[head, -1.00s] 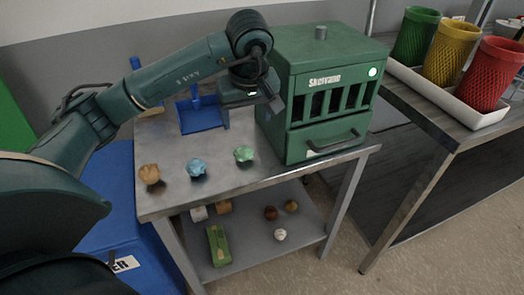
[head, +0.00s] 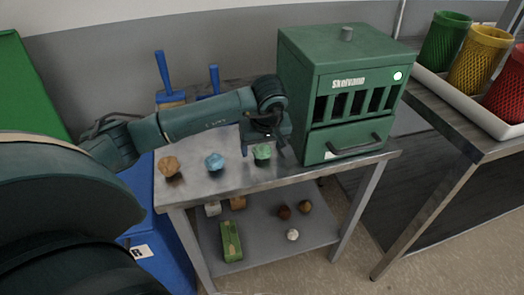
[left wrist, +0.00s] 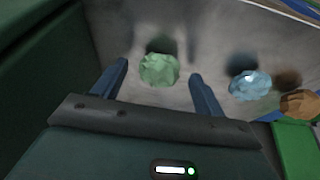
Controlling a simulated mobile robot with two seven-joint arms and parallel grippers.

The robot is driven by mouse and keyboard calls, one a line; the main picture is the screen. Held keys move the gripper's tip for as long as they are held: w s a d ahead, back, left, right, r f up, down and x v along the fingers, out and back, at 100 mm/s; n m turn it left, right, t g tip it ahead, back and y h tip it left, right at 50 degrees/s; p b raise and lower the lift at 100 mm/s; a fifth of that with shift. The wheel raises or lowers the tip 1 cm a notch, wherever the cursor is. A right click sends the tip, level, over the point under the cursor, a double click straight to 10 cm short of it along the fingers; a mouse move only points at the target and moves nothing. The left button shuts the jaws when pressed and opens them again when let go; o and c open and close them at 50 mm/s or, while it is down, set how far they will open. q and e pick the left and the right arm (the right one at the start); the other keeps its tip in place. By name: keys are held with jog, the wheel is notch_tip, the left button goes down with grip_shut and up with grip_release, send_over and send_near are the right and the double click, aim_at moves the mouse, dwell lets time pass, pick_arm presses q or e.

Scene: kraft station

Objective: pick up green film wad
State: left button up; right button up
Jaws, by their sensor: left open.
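The green film wad (head: 262,153) is a crumpled pale green lump on the metal table top, in front of the green cabinet. It also shows in the left wrist view (left wrist: 159,70), just beyond and between the two fingers. My left gripper (head: 266,150) is open and points down at the wad from above; its fingers (left wrist: 160,84) stand on either side, apart from it as far as I can tell. The right gripper is not in view.
A blue wad (head: 214,162) and a brown wad (head: 169,166) lie to the left on the table (head: 215,185). The green cabinet (head: 345,95) stands close on the right. The lower shelf (head: 265,235) holds several small items.

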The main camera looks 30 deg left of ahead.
pick_arm(q)
jog(key=shift+f, duration=0.25)
jog(key=shift+c, duration=0.4)
jog(key=c, duration=1)
